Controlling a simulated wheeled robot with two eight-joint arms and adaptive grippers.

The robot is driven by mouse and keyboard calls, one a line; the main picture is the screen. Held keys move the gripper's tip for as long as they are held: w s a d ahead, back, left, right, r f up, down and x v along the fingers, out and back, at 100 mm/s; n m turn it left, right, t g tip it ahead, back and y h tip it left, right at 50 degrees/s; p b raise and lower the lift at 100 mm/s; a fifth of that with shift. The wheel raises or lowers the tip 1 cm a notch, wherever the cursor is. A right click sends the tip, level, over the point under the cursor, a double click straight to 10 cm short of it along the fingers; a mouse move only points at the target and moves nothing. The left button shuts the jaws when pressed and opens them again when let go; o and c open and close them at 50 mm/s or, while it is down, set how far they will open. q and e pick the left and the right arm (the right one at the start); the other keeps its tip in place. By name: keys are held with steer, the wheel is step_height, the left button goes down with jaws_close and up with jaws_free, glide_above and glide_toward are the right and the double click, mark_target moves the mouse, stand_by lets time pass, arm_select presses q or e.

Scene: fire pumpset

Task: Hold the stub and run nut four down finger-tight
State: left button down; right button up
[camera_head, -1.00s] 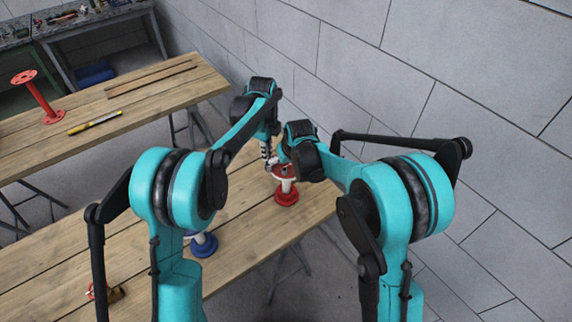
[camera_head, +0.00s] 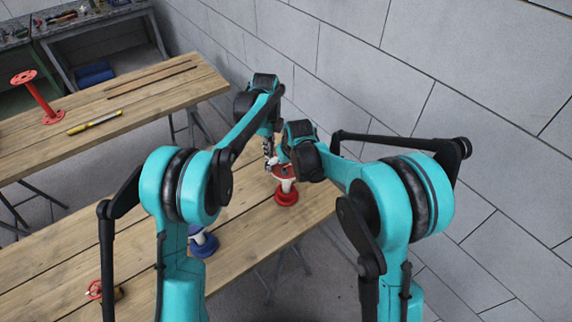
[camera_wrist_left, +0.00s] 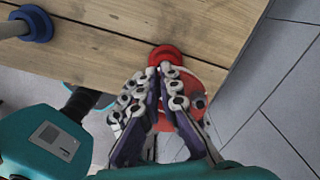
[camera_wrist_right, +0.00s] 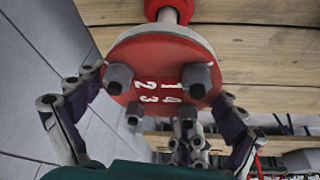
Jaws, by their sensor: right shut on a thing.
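The stub stands upright on the bench, with a red base (camera_head: 286,196), a pale shaft (camera_wrist_right: 176,14) and a red top flange (camera_wrist_right: 158,62) numbered 1 to 4. Dark nuts or bolt ends stand at the numbers; the one by the 4 (camera_wrist_right: 187,113) is on the side facing my left gripper. My right gripper (camera_wrist_right: 160,85) is shut on the flange, one finger on each side. My left gripper (camera_wrist_left: 158,70) is at the flange, its fingertips close together beside position four; it also shows in the right wrist view (camera_wrist_right: 187,143). Whether it touches the nut is hidden.
A blue-based piece (camera_head: 204,243) stands on the same bench, partly behind my left arm. A small red and brown item (camera_head: 104,292) lies at the front left. The other bench holds a red flanged piece (camera_head: 40,98) and a yellow tool (camera_head: 95,123). A grey wall stands close on the right.

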arm_select(q)
steer(key=shift+w, duration=0.1)
step_height(320, 180, up, 6)
steer(key=shift+w+a, duration=0.15)
steer(key=shift+a, duration=0.1)
stand_by(0.6)
step_height(320, 180, down, 6)
steer(key=s, duration=0.2)
steer(key=shift+s+a, duration=0.15)
steer(key=shift+a, duration=0.15)
stand_by(0.5)
steer(key=shift+d, duration=0.35)
stand_by(0.6)
steer(key=shift+w+d, duration=0.1)
steer(key=shift+w, duration=0.2)
